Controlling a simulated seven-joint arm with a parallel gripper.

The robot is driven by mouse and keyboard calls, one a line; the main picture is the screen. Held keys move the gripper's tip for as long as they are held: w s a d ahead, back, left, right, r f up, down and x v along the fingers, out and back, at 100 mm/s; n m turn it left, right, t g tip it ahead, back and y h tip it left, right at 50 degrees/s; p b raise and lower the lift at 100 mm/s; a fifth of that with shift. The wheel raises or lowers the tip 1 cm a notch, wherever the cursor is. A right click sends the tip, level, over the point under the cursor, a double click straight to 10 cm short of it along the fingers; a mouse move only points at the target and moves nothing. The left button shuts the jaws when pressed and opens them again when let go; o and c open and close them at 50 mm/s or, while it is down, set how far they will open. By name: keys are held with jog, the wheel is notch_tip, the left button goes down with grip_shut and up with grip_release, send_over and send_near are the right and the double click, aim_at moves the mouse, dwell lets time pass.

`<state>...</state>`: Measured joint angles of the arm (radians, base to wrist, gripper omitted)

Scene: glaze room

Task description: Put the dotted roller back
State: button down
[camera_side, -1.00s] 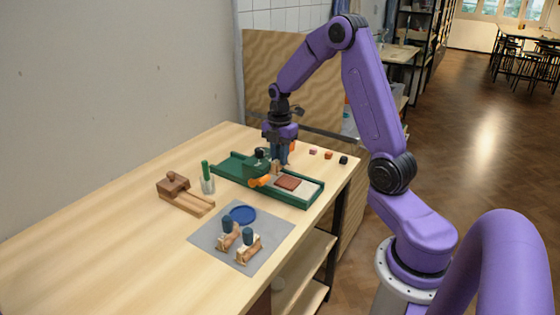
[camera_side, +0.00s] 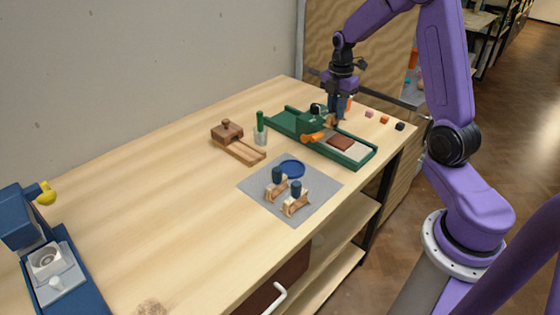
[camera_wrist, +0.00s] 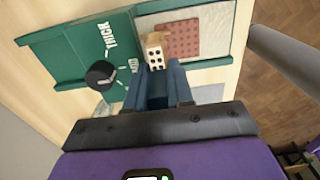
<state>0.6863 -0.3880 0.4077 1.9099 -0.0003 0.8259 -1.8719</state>
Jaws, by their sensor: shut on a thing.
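My gripper (camera_side: 338,113) is above the green tray (camera_side: 362,163), near its far edge. In the wrist view its blue fingers (camera_wrist: 157,92) are closed around a dark blue handle. Below the handle shows a pale wooden block with black dots, the dotted roller (camera_wrist: 155,58). In the side view the roller's wooden part (camera_side: 331,122) shows small beside the reddish slab (camera_side: 340,142). The slab also shows in the wrist view (camera_wrist: 180,38), marked with dots. I cannot tell whether the roller touches the tray. Two other dark-handled rollers (camera_side: 279,177) (camera_side: 296,192) stand on wooden stands on the grey mat (camera_side: 318,199).
A black knob (camera_wrist: 100,74) sits on the green tray. The left tabletop is mostly clear.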

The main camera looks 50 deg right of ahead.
notch_tip(320, 180, up, 11)
jog(key=shift+f, duration=0.2)
jog(key=s+a, duration=0.4)
jog(key=a, duration=0.8)
jog(key=s+a, duration=0.3)
jog(key=a, duration=1)
jog(key=w+f, duration=0.4)
jog(key=w+a+f, duration=0.1)
jog(key=w+f, duration=0.3)
jog(key=f, duration=0.1)
jog(key=w+a+f, duration=0.1)
jog(key=w+f, duration=0.4)
jog(key=shift+f, duration=0.1)
jog(key=shift+w+f, duration=0.25)
jog(key=shift+f, duration=0.1)
notch_tip(320, 180, down, 3)
jog(key=shift+w, duration=0.15)
jog(key=shift+f, duration=0.25)
